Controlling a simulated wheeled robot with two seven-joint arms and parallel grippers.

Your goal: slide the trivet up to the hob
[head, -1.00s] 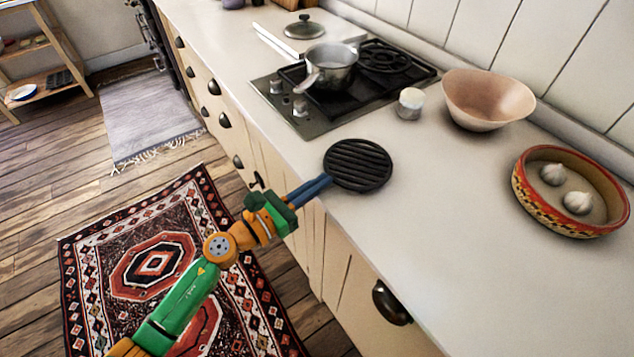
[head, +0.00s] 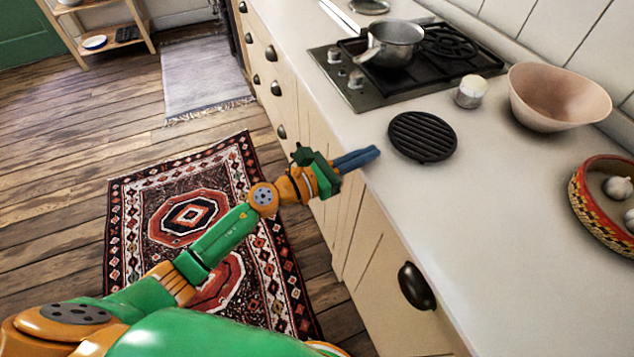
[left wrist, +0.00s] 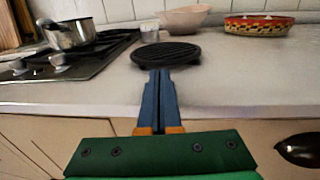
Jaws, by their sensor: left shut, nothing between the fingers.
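The trivet (head: 422,137) is a round, black, ridged disc lying flat on the pale worktop, near its front edge. It also shows in the left wrist view (left wrist: 166,54). The hob (head: 369,98) is beyond it, with a strip of bare worktop between them. My left gripper (head: 377,153) is shut and empty at the worktop's front edge. Its blue fingertips are just short of the trivet's near side in the head view. In the left wrist view the fingers (left wrist: 160,72) point at the trivet; whether they touch it is hard to tell there. My right gripper is not in view.
A steel saucepan (head: 395,42) stands on the hob. A small white-topped jar (head: 470,91) stands between the hob and a pink bowl (head: 556,98). A patterned dish (head: 590,205) with garlic is at the right. The worktop right of the trivet is clear.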

